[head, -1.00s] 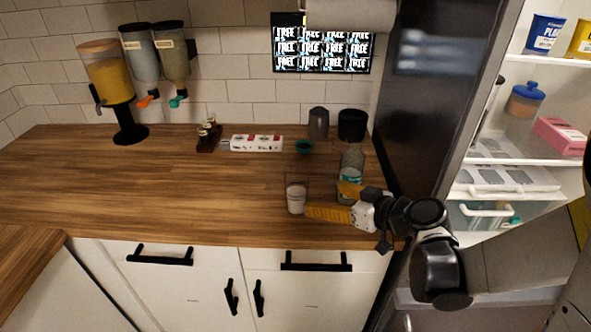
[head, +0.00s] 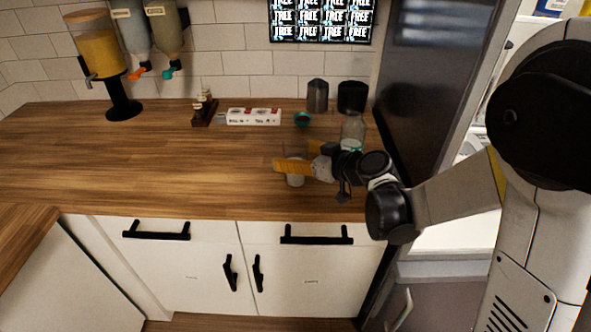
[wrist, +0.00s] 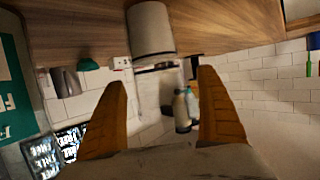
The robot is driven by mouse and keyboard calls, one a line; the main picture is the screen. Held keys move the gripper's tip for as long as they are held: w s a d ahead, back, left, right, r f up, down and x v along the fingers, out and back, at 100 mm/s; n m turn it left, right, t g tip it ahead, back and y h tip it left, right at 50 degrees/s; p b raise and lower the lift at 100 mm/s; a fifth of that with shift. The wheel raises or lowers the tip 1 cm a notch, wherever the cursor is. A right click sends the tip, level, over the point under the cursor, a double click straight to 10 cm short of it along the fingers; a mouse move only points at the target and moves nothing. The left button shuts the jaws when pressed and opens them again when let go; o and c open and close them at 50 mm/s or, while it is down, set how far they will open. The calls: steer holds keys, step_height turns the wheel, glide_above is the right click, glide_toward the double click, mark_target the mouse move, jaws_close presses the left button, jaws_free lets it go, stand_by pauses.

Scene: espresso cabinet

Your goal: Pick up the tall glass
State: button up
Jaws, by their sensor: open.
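The tall glass (head: 295,181) stands upright near the front edge of the wooden counter, clear above with whitish contents low down. My gripper (head: 290,165) is at the glass, with a yellow finger crossing in front of it in the head view and hiding its middle. In the wrist view, which is upside down, the glass's whitish lower part (wrist: 151,32) shows beyond the fingertips, near their gap. My gripper's two yellow fingers (wrist: 163,78) are spread apart there. I cannot tell whether either finger touches the glass.
A clear bottle (head: 352,131) stands just behind my gripper.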

steer(key=shift+r, duration=0.1)
steer(key=shift+c, duration=0.5)
steer(key=c, duration=1.4)
steer(key=shift+r, duration=0.1)
